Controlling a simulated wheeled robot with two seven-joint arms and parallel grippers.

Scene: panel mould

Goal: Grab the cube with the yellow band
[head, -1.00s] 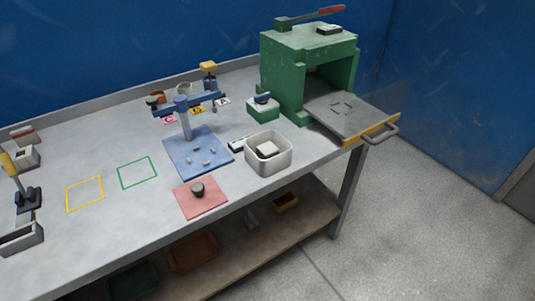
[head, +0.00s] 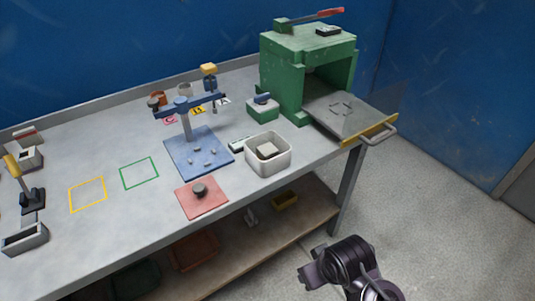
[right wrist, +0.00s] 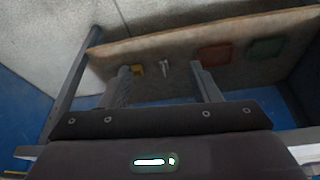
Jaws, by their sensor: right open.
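I cannot make out a cube with a yellow band for certain in either view. In the head view, a pale block (head: 267,149) lies in the white bin (head: 281,164) on the table; no yellow band shows on it. In the head view my right arm is at the bottom right, off the table's front edge. My left gripper is not in view.
A green press (head: 308,60) with a pulled-out plate stands at the right end. A blue fixture (head: 198,155) and red pad (head: 202,198) are mid-table; a lever clamp (head: 32,196) is left. The shelf (head: 294,226) holds bins, including a yellow one (head: 285,200).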

